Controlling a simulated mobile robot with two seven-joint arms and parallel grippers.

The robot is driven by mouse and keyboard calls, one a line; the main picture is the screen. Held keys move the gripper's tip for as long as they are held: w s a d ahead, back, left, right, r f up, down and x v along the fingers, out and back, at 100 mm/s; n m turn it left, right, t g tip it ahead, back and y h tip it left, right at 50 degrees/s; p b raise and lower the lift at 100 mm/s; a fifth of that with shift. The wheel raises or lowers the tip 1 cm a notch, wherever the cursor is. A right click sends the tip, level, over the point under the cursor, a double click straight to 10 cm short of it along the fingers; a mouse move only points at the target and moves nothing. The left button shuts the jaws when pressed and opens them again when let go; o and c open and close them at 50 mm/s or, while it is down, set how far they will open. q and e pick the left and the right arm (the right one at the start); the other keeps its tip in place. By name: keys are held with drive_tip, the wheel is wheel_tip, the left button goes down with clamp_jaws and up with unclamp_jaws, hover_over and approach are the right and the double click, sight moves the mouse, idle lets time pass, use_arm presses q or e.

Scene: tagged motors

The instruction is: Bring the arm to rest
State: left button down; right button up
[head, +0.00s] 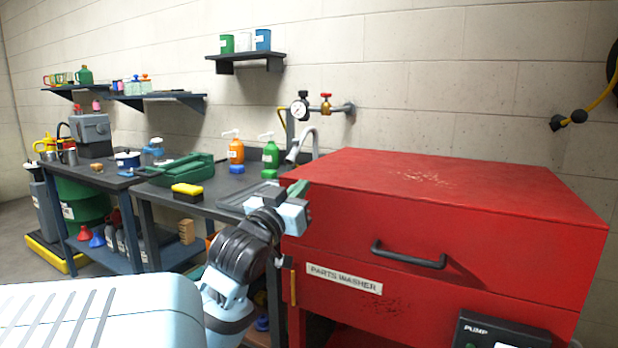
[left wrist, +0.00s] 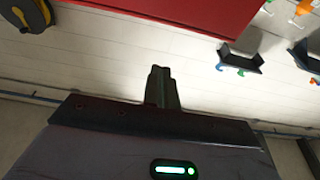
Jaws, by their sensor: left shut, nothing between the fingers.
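My left arm comes in from the lower left in the head view. Its gripper (head: 298,189) is raised in front of the workbench, beside the left edge of the red parts washer (head: 450,190). In the left wrist view the two fingers of the gripper (left wrist: 161,72) are together, with nothing held between them. The red washer (left wrist: 190,12) fills the top of that view, which looks tilted over. I cannot tell the exact gap between the gripper and the washer. My right gripper is not in view.
A faucet (head: 302,143) stands behind the gripper. The washer has a black handle (head: 408,256). Wall shelves (head: 246,57) hang above.

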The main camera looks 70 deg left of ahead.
use_arm(q)
drive_tip(key=shift+v, duration=0.95)
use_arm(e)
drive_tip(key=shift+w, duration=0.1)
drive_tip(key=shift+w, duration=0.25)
